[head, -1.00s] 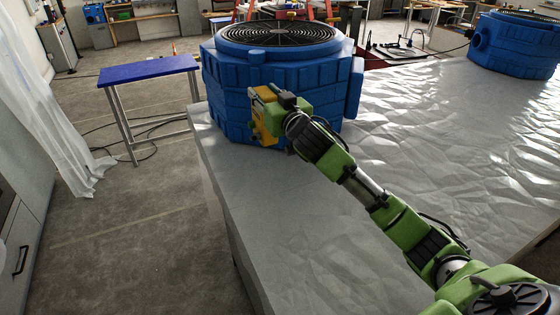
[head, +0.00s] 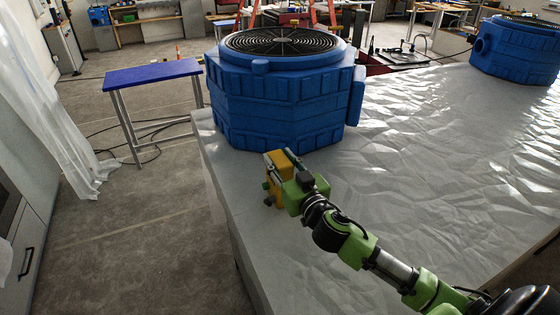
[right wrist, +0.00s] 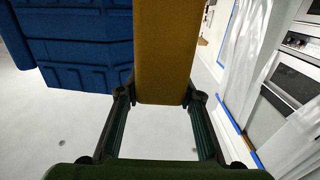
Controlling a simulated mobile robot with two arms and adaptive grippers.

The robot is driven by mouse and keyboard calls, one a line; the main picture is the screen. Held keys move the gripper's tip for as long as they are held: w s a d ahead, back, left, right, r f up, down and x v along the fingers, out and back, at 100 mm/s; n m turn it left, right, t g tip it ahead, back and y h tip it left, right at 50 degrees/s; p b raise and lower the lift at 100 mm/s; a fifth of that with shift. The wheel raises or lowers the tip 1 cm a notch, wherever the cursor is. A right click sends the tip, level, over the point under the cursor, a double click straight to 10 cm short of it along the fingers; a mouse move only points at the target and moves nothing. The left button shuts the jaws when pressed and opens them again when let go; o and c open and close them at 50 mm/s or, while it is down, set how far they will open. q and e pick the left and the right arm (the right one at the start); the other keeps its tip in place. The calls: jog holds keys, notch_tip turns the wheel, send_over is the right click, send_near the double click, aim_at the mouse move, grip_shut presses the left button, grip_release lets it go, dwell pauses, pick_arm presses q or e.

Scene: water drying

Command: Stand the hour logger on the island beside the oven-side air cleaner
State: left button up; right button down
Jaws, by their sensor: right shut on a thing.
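The yellow hour logger (head: 286,161) is upright between the fingers of my right gripper (head: 278,181), near the island's left edge. In the right wrist view the logger (right wrist: 167,50) fills the space between the two fingers. I cannot tell whether the logger's base touches the island. My left gripper is not in view.
A second blue air cleaner (head: 515,50) stands at the far right of the island. Crumpled clear sheeting covers the island top. A blue-topped stand (head: 150,73) is on the floor to the left. An oven (right wrist: 290,85) shows behind plastic curtains in the right wrist view.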

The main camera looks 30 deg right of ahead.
jog(key=shift+f, duration=0.45)
jog(key=c, duration=1.4)
grip_release()
jog(key=shift+c, duration=0.2)
